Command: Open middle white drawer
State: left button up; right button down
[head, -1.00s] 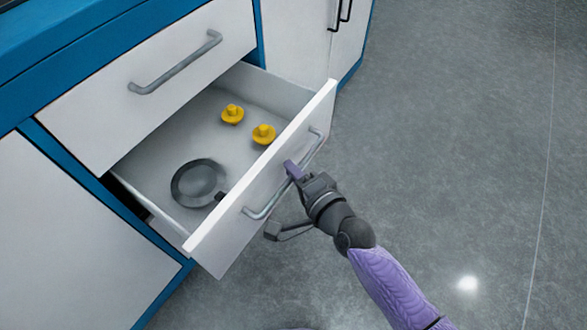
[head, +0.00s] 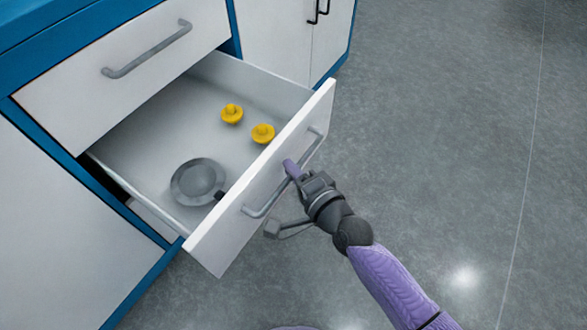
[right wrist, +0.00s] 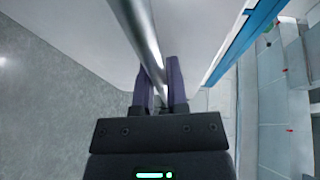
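The white drawer (head: 222,246) under the top drawer is pulled well out of the cabinet. Inside it lie a grey pan (head: 198,180) and two yellow hat-shaped objects, one farther back (head: 232,113) and one nearer the front (head: 263,133). My right gripper (head: 291,171) is at the middle of the grey bar handle (head: 256,209) on the drawer front. In the right wrist view, its two purple fingers (right wrist: 160,85) are on either side of the handle bar (right wrist: 143,35), closed around it. My left gripper is not in view.
The white top drawer (head: 95,95) is shut in the blue-framed cabinet. White cupboard doors (head: 275,35) with black handles are beyond. Grey floor (head: 440,150) to the right of the open drawer is clear.

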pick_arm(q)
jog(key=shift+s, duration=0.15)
pick_arm(e)
jog(key=c, duration=0.7)
grip_release()
jog(key=shift+o, duration=0.2)
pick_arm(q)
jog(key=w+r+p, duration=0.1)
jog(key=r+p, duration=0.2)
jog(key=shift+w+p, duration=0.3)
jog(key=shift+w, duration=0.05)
pick_arm(e)
jog(key=v, duration=1)
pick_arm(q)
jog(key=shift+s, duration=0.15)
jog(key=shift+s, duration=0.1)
